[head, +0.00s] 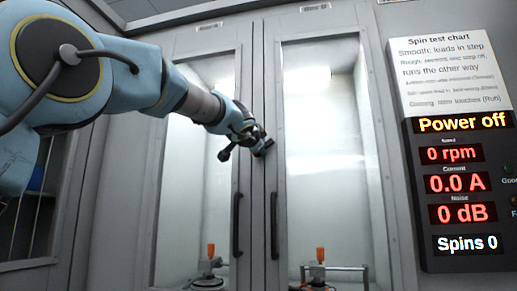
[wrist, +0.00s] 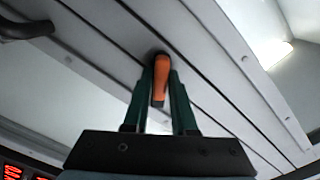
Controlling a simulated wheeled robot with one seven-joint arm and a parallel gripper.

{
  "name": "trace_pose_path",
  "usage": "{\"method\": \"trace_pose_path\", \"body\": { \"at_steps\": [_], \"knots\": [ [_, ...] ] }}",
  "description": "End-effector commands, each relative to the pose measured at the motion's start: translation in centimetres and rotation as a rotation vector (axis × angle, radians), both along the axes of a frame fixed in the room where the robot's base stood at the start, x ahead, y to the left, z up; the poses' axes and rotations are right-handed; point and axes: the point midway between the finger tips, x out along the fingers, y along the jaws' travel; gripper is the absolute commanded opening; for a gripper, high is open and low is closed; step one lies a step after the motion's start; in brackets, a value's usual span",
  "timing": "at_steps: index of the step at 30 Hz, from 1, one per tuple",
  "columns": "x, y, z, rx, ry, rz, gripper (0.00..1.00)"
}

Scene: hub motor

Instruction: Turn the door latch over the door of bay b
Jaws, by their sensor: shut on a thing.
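The door latch (wrist: 160,82) shows in the wrist view as an orange lever with a dark pivot at its far end. It is mounted on the grey frame strip. My gripper (wrist: 162,76) has its two green fingers shut on the lever, one on each side. In the head view my gripper (head: 262,146) is at the grey frame between the two glass doors, above their handles, and hides the latch. The right door (head: 322,150), apparently bay b's, looks shut; its label is too small to read surely.
Black vertical handles stand on the left door (head: 237,225) and right door (head: 273,226), below my gripper. Orange-topped fixtures (head: 320,255) show behind the glass. A display panel (head: 460,195) at right reads "Power off", 0 rpm and Spins 0, under a spin test chart (head: 447,60).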

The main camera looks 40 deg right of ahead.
Motion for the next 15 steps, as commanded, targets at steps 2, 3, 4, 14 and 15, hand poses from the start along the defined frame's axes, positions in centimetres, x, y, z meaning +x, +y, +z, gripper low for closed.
{"method": "trace_pose_path", "body": {
  "at_steps": [2,3,4,14,15],
  "knots": [
    [0.15,-0.07,-0.57,0.045,-0.056,0.004,0.0],
    [0.13,-0.07,-0.6,0.066,-0.088,0.004,0.0],
    [0.12,-0.09,-0.64,0.082,-0.113,0.004,0.0],
    [0.08,-0.12,-1.02,0.234,-0.348,0.005,0.0],
    [0.08,-0.12,-1.07,0.248,-0.369,0.006,0.0]
  ]
}}
